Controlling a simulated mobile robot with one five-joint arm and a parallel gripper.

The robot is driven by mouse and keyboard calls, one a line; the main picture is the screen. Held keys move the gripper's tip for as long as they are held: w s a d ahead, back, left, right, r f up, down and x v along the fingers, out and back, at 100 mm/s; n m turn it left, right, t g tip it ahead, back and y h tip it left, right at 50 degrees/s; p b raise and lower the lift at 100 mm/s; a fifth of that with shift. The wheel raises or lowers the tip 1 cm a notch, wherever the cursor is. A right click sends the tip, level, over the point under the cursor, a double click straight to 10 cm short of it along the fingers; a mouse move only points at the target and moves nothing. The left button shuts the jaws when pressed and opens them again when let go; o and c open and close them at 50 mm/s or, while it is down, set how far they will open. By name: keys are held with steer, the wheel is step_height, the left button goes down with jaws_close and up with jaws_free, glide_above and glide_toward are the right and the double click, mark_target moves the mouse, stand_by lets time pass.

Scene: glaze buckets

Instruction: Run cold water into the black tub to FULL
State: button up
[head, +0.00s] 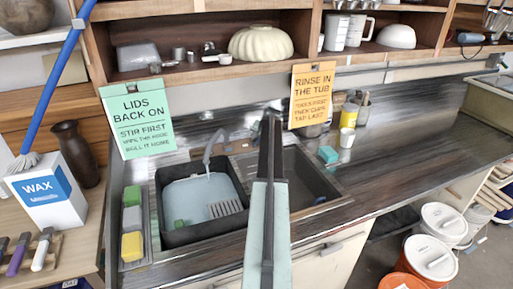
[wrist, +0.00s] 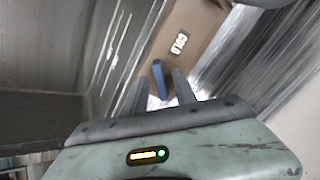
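The black tub (head: 172,238) stands in the left sink bowl. Pale blue-grey shows inside it, below a band of dark wall, with a green block and a slotted grid. In the wrist view a blue lever (wrist: 158,78) stands out from a brown panel, near a white label reading COLD (wrist: 180,43). My gripper (wrist: 160,88) is open, its fingers either side of the lever, with gaps showing. In the head view my arm hides the gripper and the lever.
A right sink bowl (head: 296,185) lies beside the tub. Green (head: 139,122) and orange (head: 312,95) signs hang from the shelf. The counter to the right is clear.

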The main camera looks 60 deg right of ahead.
jaws_close()
steer(key=shift+a, duration=0.15)
steer(key=shift+w+m, duration=0.1)
steer(key=shift+m, duration=0.2)
steer(key=m, duration=0.3)
steer(key=shift+d+r+m+t, duration=0.1)
steer(key=shift+m+t, duration=0.05)
steer(key=shift+m, duration=1)
steer(key=shift+d+m+t, duration=0.1)
steer(key=shift+m+t, duration=0.05)
steer(key=shift+m, duration=1)
